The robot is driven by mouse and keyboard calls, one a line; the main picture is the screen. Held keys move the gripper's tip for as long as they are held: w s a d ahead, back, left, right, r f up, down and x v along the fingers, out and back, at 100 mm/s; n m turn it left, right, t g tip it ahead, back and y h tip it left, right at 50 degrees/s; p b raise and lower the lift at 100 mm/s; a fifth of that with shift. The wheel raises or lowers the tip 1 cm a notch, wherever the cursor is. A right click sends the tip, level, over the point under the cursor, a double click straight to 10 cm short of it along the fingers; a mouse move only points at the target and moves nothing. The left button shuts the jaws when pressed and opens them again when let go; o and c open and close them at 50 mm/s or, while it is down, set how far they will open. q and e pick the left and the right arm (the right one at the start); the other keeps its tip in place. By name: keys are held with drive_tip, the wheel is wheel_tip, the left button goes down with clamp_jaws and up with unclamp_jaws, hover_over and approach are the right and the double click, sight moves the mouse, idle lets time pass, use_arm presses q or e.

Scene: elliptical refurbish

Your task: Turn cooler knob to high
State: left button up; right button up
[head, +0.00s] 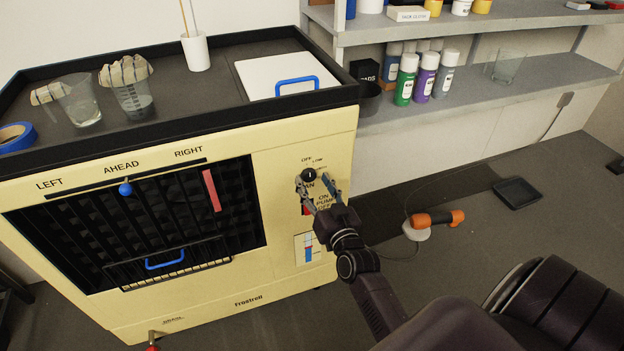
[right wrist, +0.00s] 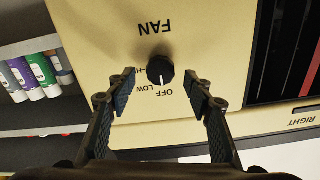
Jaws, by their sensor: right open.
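The cooler (head: 277,185) is a cream cabinet with a control panel at its right end. The black round fan knob (head: 309,175) sits on this panel, with OFF and LOW printed beside it. In the right wrist view the fan knob (right wrist: 160,70) has a white pointer mark directed toward the OFF label. My right gripper (head: 318,188) is open at the knob. In the right wrist view its fingertips (right wrist: 162,86) are on either side of the knob, with gaps visible. The left gripper is not in view.
Below the knob are a pump switch and a red-blue gauge (head: 308,248). The cooler top holds glass beakers, a white cup (head: 196,51) and a white lid (head: 262,82). Shelves with bottles (head: 426,78) stand at the right. An orange-handled tool (head: 437,218) is on the floor.

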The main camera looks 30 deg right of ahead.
drive_tip(key=shift+x, duration=0.8)
drive_tip(key=c, duration=1.2)
drive_tip(key=shift+o, duration=0.2)
